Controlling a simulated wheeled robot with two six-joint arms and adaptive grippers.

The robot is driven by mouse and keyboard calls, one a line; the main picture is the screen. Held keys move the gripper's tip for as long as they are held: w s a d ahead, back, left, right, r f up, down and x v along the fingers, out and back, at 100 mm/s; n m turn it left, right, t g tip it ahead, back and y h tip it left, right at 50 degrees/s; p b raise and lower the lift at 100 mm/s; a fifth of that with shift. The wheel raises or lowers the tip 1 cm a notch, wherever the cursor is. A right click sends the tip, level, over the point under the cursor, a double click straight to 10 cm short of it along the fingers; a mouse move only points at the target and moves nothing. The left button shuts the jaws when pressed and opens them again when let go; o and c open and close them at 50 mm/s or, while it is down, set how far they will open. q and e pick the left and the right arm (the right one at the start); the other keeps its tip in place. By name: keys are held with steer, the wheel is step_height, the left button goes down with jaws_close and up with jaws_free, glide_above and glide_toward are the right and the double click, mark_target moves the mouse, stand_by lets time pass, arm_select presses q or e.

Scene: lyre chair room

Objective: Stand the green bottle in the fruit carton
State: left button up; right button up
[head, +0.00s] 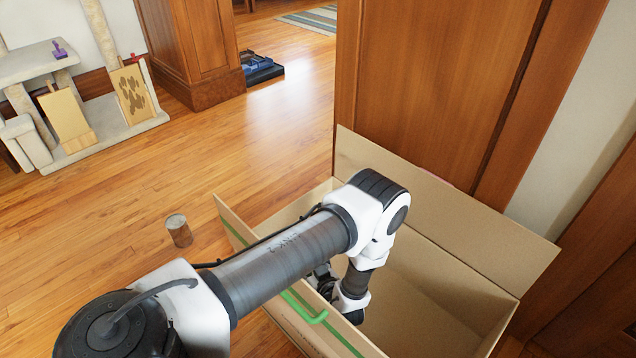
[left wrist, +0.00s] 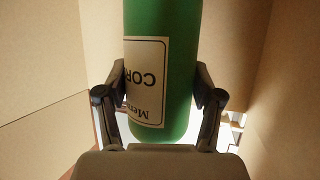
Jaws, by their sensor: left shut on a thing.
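The green bottle (left wrist: 180,60) with a pale label stands between the fingers of my left gripper (left wrist: 160,85) in the left wrist view. The gripper is shut on it, and its label reads upside down there. The fruit carton (head: 450,275) is a large open cardboard box with raised flaps and a green stripe, at the lower right of the head view. My left arm reaches over its near-left side, with the wrist inside. Cardboard walls flank the bottle in the left wrist view. The bottle is hidden in the head view, and I cannot tell whether it touches the carton's bottom. My right gripper is not in view.
A tin can (head: 179,230) stands on the wooden floor left of the carton. A wooden cabinet (head: 430,90) is close behind the carton. A cat tree (head: 75,110) stands at the far left.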

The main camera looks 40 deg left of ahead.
arm_select(q)
step_height(320, 180, down, 6)
steer(key=b, duration=0.2)
steer(key=shift+b, duration=0.3)
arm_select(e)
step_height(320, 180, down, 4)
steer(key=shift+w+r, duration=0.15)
arm_select(q)
steer(key=shift+f, duration=0.15)
steer(key=o, duration=1.1)
steer(key=shift+o, duration=0.2)
